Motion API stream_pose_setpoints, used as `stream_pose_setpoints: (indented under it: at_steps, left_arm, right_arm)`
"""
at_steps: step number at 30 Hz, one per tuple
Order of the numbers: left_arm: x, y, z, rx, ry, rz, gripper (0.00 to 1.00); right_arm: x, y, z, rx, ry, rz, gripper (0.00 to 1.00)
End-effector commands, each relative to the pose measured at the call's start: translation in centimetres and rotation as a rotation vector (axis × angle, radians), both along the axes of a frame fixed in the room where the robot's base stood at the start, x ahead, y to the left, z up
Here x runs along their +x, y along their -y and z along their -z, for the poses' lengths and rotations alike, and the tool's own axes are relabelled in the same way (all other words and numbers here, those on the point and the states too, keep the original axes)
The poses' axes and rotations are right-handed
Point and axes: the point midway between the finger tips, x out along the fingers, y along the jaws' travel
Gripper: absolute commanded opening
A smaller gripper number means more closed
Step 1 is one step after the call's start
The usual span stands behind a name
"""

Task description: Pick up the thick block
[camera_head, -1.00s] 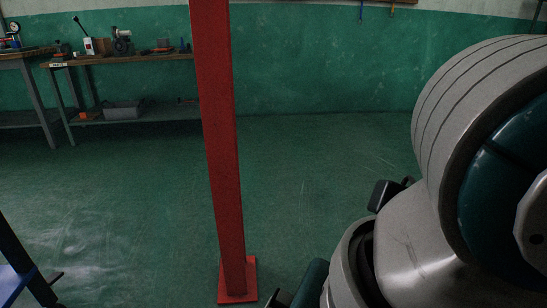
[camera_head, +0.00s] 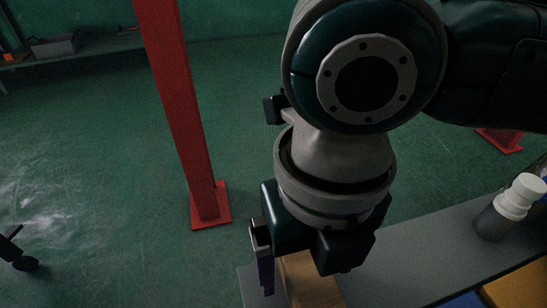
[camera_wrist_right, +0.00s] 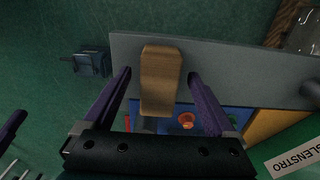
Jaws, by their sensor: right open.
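A light wooden block (camera_head: 310,281) lies on a grey ledge (camera_head: 405,256), partly hidden behind my right gripper in the head view. In the right wrist view the block (camera_wrist_right: 160,80) stretches lengthwise between the purple fingers of my right gripper (camera_wrist_right: 159,73). That gripper is open, with a gap on each side of the block; whether the fingers reach its height I cannot tell. In the head view my right gripper (camera_head: 290,284) points down, one finger showing. A purple bar (camera_wrist_right: 12,128) at the wrist view's left edge may be a finger of my left gripper.
A white-capped bottle (camera_head: 507,207) stands on the ledge at the right. A yellow-brown piece (camera_head: 518,288) and a blue surface lie in front. An orange round thing (camera_wrist_right: 187,120) shows below the ledge in the wrist view. A red post (camera_head: 186,115) stands behind on open floor.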

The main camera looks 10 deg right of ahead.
Motion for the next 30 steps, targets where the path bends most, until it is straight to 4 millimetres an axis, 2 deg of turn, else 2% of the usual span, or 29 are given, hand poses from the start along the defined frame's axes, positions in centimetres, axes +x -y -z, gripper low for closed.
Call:
stream_pose_setpoints:
  at_steps: [1,2,9,30]
  left_arm:
    - [0.0,0.05,0.81,-0.002,0.0,-0.002,1.0]
    - [-0.01,0.07,0.9,-0.003,0.0,-0.002,1.0]
    - [0.0,0.2,0.72,-0.008,0.0,-0.005,1.0]
    - [0.01,-0.04,0.73,0.001,0.0,0.001,1.0]
  right_arm:
    - [-0.06,0.01,1.21,-0.001,-0.001,0.0,0.91]
    - [-0.05,0.02,1.45,-0.001,-0.001,0.0,0.91]
    - [-0.01,0.0,1.45,-0.001,0.001,-0.001,0.91]
    - [-0.01,0.01,1.43,-0.001,0.001,0.0,0.12]
